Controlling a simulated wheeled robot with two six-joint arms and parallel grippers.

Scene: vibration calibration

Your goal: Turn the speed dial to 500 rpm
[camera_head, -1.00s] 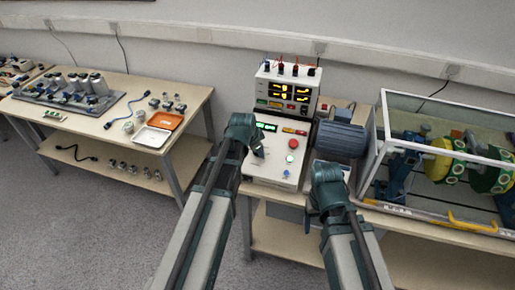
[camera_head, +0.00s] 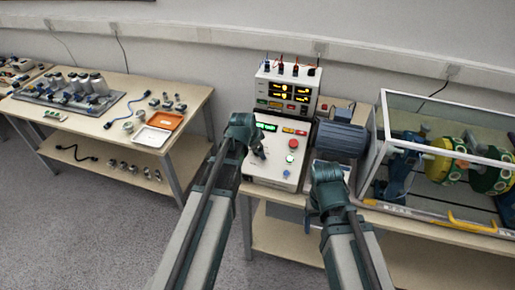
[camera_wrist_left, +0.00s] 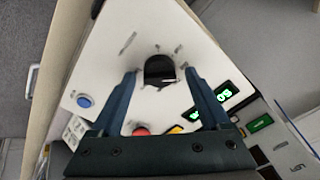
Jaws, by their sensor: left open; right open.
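The speed dial (camera_wrist_left: 160,70) is a round black knob on the white sloped panel (camera_wrist_left: 97,62) in the left wrist view. My left gripper (camera_wrist_left: 161,74) is open, with one finger on each side of the dial; I cannot tell whether they touch it. In the head view the left gripper (camera_head: 258,150) is over the left part of the control box (camera_head: 270,179) and hides the dial. A green lit display (camera_wrist_left: 210,101) is beside the dial, partly behind a finger, and its digits are not clear. My right gripper (camera_head: 310,217) is open and empty, in front of the bench edge.
The panel has a red button (camera_head: 293,143) and a blue button (camera_head: 286,173). A display unit (camera_head: 286,90) with cables stands behind. A grey motor (camera_head: 341,138) and a glass enclosure (camera_head: 440,112) stand to the right. Another table (camera_head: 90,130) with parts stands left.

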